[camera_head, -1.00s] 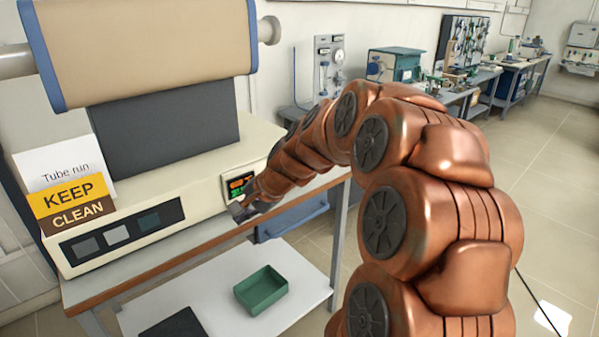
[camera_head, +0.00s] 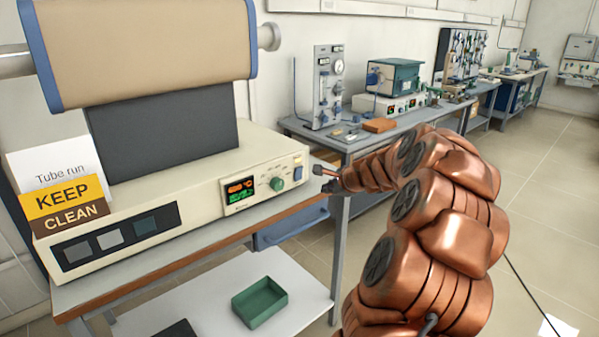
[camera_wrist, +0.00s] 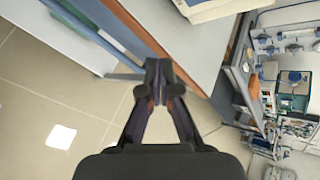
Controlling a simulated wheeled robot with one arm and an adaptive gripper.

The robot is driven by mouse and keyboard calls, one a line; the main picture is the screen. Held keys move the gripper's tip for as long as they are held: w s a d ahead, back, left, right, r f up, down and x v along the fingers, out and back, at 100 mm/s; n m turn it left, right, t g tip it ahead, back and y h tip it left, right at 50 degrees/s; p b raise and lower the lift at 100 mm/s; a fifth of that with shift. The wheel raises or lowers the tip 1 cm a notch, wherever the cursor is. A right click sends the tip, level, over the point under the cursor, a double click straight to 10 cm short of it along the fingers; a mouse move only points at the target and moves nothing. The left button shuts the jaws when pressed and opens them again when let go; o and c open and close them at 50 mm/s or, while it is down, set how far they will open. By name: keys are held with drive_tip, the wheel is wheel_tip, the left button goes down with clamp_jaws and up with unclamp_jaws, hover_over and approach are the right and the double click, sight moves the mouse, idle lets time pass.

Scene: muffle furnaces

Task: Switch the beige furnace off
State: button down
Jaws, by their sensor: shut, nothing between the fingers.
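The beige furnace (camera_head: 150,60) stands on a bench at the left in the head view, with a tan tube body over a cream base. Its front panel has a lit display (camera_head: 241,190) with orange and green digits, a green knob (camera_head: 276,184) and a small switch (camera_head: 297,171) at the right end. My gripper (camera_head: 322,178) is just right of the panel's end, apart from it, shut and empty. In the wrist view my gripper (camera_wrist: 158,75) points past the bench edge, and only a corner of the furnace base (camera_wrist: 215,8) shows at the top.
A "KEEP CLEAN" sign (camera_head: 65,203) and a "Tube run" card (camera_head: 60,160) stand at the furnace's left. A green tray (camera_head: 259,302) sits on the lower shelf. Behind my arm is another bench with a gauge panel (camera_head: 328,88) and a teal-topped instrument (camera_head: 393,78). Floor is open at right.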

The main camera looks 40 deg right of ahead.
drive_tip(key=shift+w, duration=0.1)
drive_tip(key=p, duration=0.2)
approach(301, 175)
wheel_tip(301, 175, down, 4)
drive_tip(key=w, duration=0.2)
drive_tip(key=shift+w+d+r+p, duration=0.1)
drive_tip(key=shift+w+d+p, duration=0.3)
drive_tip(key=shift+w, duration=0.3)
drive_tip(key=shift+r, duration=0.1)
idle(0.8)
drive_tip(key=shift+w+p, duration=0.4)
drive_tip(key=shift+p, duration=0.05)
drive_tip(key=shift+w, duration=0.3)
idle(0.6)
drive_tip(key=shift+s, duration=0.1)
drive_tip(key=shift+s, duration=0.65)
